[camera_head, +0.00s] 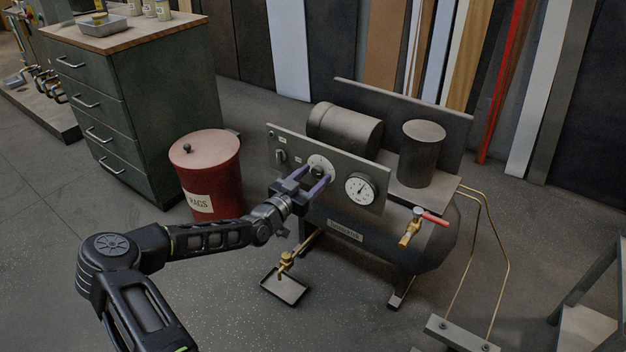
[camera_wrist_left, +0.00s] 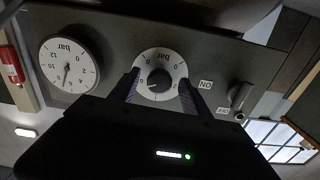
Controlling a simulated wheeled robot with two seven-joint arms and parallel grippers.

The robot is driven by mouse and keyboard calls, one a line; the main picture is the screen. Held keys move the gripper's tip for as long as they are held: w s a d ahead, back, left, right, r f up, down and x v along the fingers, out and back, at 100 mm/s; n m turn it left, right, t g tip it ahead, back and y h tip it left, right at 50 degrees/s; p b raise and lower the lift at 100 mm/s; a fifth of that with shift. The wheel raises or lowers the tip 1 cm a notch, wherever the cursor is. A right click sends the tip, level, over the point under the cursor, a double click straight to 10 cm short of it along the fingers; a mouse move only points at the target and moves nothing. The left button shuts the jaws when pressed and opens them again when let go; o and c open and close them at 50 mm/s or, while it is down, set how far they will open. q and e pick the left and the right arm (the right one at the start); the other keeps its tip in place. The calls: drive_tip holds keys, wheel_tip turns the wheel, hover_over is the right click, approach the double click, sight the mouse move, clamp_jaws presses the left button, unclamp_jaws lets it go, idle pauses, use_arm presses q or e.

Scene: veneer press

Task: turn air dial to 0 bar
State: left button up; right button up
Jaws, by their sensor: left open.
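The air dial (camera_head: 314,160) is a dark round knob on a white scale plate, on the grey panel of the compressor (camera_head: 410,240). My left gripper (camera_head: 317,173) is open in front of it, with its purple fingers pointing at the panel. In the left wrist view the picture is upside down, and the dial (camera_wrist_left: 158,62) sits between the two dark fingers (camera_wrist_left: 158,92), one on each side of the knob. I cannot tell whether the fingers touch the knob. A small pale mark shows on the knob, but its exact reading is unclear. My right gripper is not in view.
A round bar gauge (camera_head: 361,189) is beside the dial, and an on/off switch (camera_head: 281,156) is on its other side. A brass valve with a red lever (camera_head: 430,218) sticks out at the right. A red rags bin (camera_head: 208,172) stands left of my gripper. A black drip tray (camera_head: 284,288) lies below.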

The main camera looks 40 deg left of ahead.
use_arm(q)
drive_tip(key=shift+c, duration=0.3)
clamp_jaws()
idle(0.3)
